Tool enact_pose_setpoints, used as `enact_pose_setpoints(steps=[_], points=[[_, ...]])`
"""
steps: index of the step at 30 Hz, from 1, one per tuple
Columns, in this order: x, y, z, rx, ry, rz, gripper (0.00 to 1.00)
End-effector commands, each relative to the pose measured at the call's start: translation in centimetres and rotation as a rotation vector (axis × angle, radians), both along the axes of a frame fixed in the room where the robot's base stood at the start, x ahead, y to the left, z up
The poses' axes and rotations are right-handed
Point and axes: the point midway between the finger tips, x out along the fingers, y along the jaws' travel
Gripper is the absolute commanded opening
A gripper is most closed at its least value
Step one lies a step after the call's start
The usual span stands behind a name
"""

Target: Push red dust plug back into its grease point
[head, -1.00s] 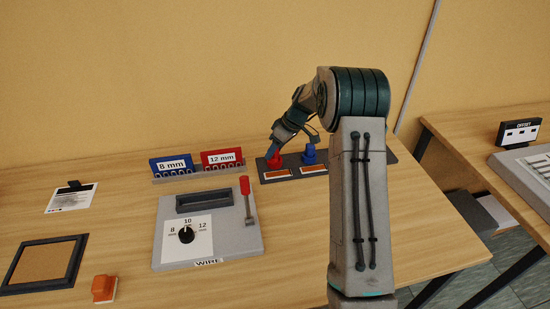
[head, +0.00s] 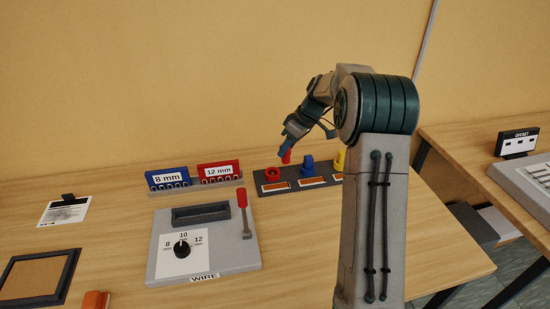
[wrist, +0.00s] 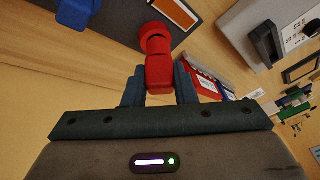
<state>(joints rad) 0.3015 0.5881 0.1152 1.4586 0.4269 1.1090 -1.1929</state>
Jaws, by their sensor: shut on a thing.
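My gripper (head: 290,142) is shut on the red dust plug (head: 286,157), holding it above and slightly right of the red grease point (head: 272,173). In the wrist view the plug (wrist: 159,76) is between the two fingers (wrist: 159,84), with the red grease point (wrist: 155,33) just beyond its end. The two look apart in the head view; the exact gap cannot be told from the wrist view. The red grease point stands on a dark base strip (head: 262,190) with an orange and white label in front.
A blue grease point (head: 308,165) and a yellow one (head: 340,160), partly behind my arm, stand on the same strip. Left are the 8 mm (head: 167,179) and 12 mm (head: 218,171) racks and the grey WIRE box (head: 225,255) with its red lever (head: 241,198).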

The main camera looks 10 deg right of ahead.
Motion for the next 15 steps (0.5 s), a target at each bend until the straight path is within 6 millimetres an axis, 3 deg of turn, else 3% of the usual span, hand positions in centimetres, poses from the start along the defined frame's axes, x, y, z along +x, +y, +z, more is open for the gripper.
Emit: enact_pose_setpoints(steps=[3, 9, 15], points=[[-1.4, -2.4, 1.5, 0.000, -0.003, -0.002, 0.00], [-3.1, -5.0, 3.5, -0.001, -0.001, 0.001, 0.00], [-3.1, -5.2, 4.4, 0.008, -0.018, 0.070, 0.00]])
